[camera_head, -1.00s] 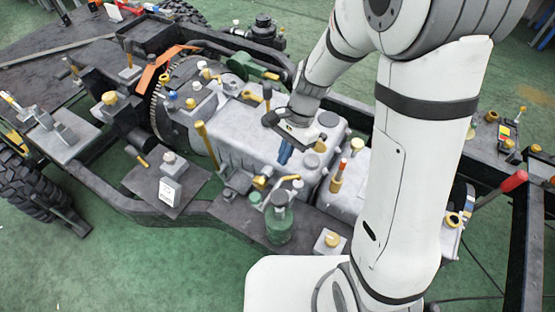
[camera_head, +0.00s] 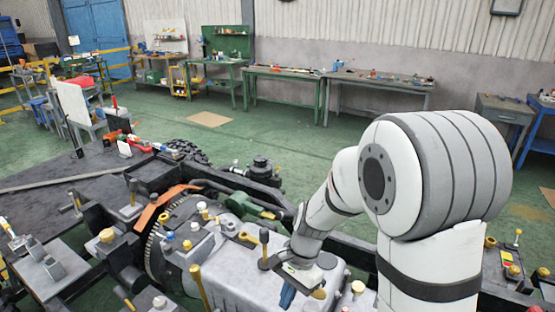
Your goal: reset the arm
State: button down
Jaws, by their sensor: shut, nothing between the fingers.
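My white arm rises at the right of the head view and bends over the grey engine block (camera_head: 232,268) of the chassis. My gripper (camera_head: 287,295) hangs at the arm's end, just above or beside the block's top. Its blue-grey fingers look close together, with nothing seen between them. I cannot tell whether the fingertips touch the block.
The dark chassis frame (camera_head: 345,246) with knobs and levers surrounds the arm's end. An orange bracket (camera_head: 160,207) stands left of it. Green floor (camera_head: 330,170) is open behind the chassis. Workbenches (camera_head: 380,80) line the far wall, and a blue door (camera_head: 98,38) is at the far left.

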jog(key=s+d+r+n+t+h+b, duration=0.3)
jog(key=s+d+r+n+t+b, duration=0.3)
jog(key=s+d+r+n, duration=0.2)
jog(key=s+d, duration=0.2)
jog(key=d, duration=0.2)
jog(key=shift+s+d+r+n, duration=0.3)
jog(key=shift+s+r, duration=0.05)
jog(key=shift+w, duration=0.1)
dwell(0.4)
